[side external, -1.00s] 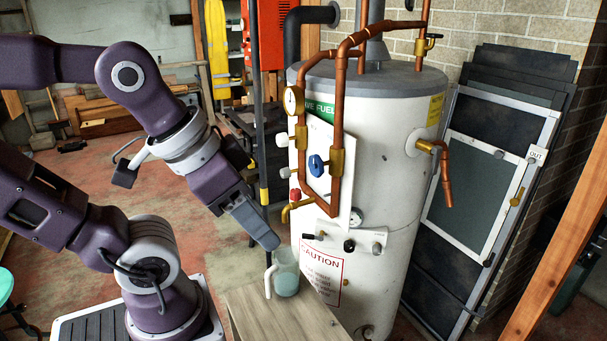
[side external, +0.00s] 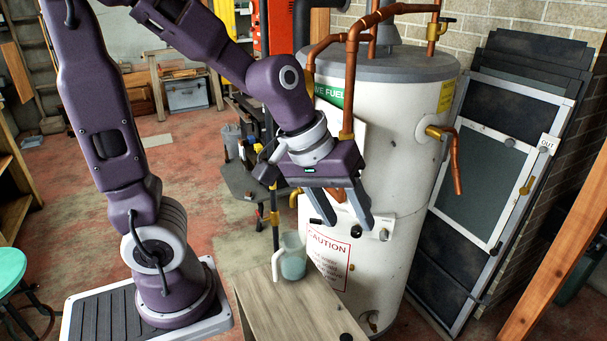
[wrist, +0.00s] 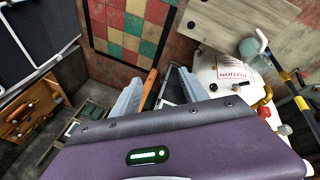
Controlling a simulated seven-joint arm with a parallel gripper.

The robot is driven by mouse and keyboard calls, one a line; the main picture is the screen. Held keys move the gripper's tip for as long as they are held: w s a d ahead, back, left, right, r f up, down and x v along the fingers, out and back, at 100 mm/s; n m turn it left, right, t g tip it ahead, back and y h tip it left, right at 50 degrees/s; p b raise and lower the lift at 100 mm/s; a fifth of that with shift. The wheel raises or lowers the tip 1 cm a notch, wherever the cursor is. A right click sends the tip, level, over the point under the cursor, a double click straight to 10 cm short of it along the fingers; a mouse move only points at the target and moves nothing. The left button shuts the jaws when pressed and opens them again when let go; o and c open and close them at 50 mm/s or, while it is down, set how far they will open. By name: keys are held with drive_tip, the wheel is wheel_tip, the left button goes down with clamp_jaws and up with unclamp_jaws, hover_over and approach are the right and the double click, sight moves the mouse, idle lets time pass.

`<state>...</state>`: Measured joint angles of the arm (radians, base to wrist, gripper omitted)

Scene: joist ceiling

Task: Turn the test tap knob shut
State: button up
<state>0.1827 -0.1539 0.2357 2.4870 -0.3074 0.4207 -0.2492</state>
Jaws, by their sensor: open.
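My gripper (side external: 347,222) is open and empty, fingers pointing down, in front of the white tank (side external: 405,150). In the wrist view its two fingers (wrist: 162,88) are spread with nothing between them. A small white lower panel (side external: 372,224) carries a black knob (side external: 356,231) close to the fingertips and another small fitting (side external: 384,235) to its right. I cannot tell which control is the test tap knob, or whether a finger touches one. The gripper hides the blue knob and most of the upper pipe panel. A red knob (wrist: 264,111) shows in the wrist view.
A jug (side external: 292,262) with bluish liquid stands on a wooden bench (side external: 290,305) below the gripper. Copper pipes (side external: 352,80) rise close to the gripper. A side pipe (side external: 455,165) sticks out at the tank's right. Framed panels (side external: 480,190) lean against the wall.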

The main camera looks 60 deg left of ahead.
drive_tip(key=w+a+f+n+g+y, duration=0.1)
drive_tip(key=w+a+f+n+y, duration=0.25)
drive_tip(key=a+f, duration=0.35)
drive_tip(key=w+a+f+n+g+y, duration=0.1)
drive_tip(key=w+a+f+n+y, duration=0.25)
drive_tip(key=f, duration=0.55)
drive_tip(key=w+a+r+t+y, duration=0.1)
drive_tip(key=a+y, duration=0.4)
drive_tip(key=a, duration=0.7)
drive_tip(key=w+a+r+t+y, duration=0.1)
drive_tip(key=a+y, duration=0.5)
drive_tip(key=a, duration=0.6)
drive_tip(key=shift+w+a+t, duration=0.25)
drive_tip(key=shift+w+t, duration=0.35)
drive_tip(key=shift+t, duration=0.5)
drive_tip(key=shift+r, duration=0.1)
drive_tip(key=shift+c, duration=0.4)
